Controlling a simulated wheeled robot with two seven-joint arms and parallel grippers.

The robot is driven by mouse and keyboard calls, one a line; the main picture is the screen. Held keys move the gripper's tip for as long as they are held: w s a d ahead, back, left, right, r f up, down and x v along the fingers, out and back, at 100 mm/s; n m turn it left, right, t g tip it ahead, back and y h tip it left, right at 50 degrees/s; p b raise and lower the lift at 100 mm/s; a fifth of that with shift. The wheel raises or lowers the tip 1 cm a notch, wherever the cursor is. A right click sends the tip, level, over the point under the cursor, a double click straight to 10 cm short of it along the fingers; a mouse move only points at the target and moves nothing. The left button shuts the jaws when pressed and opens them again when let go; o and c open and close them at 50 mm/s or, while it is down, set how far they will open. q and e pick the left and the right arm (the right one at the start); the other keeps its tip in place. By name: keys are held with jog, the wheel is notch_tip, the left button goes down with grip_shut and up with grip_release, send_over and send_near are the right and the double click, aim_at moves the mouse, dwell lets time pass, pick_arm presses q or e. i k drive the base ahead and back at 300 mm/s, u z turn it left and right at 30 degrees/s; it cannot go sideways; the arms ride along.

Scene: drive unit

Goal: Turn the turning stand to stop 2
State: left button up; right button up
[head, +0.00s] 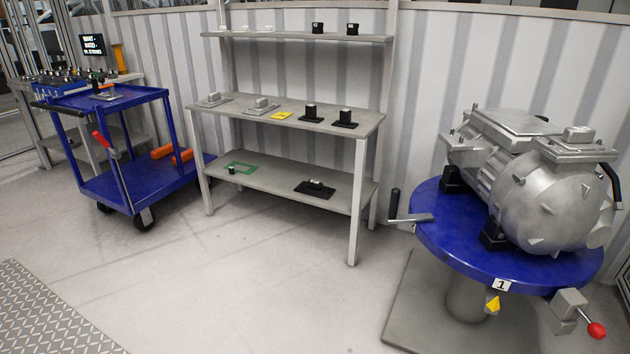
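The turning stand has a round blue top (450,243) on a grey pedestal (468,298) at the right of the head view. A large grey metal drive unit (540,190) sits on the top on black feet. A white label reading 1 (502,285) is on the front rim, just above a yellow pointer (492,305). A black-gripped handle (394,203) stands up on a metal arm at the left rim. A lever with a red knob (597,330) sticks out from a grey block (568,302) at the front right. Neither of my grippers is in view.
A grey shelf rack (362,200) with several small parts stands left of the stand. A blue cart (100,185) with tools is further left. The grey floor (250,290) in front is clear. A ribbed metal plate (45,315) lies at the lower left.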

aim_at(507, 213)
jog(key=u, duration=0.45)
jog(key=i, duration=2.5)
jog(key=z, duration=1.55)
jog(key=i, duration=0.45)
jog(key=z, duration=0.45)
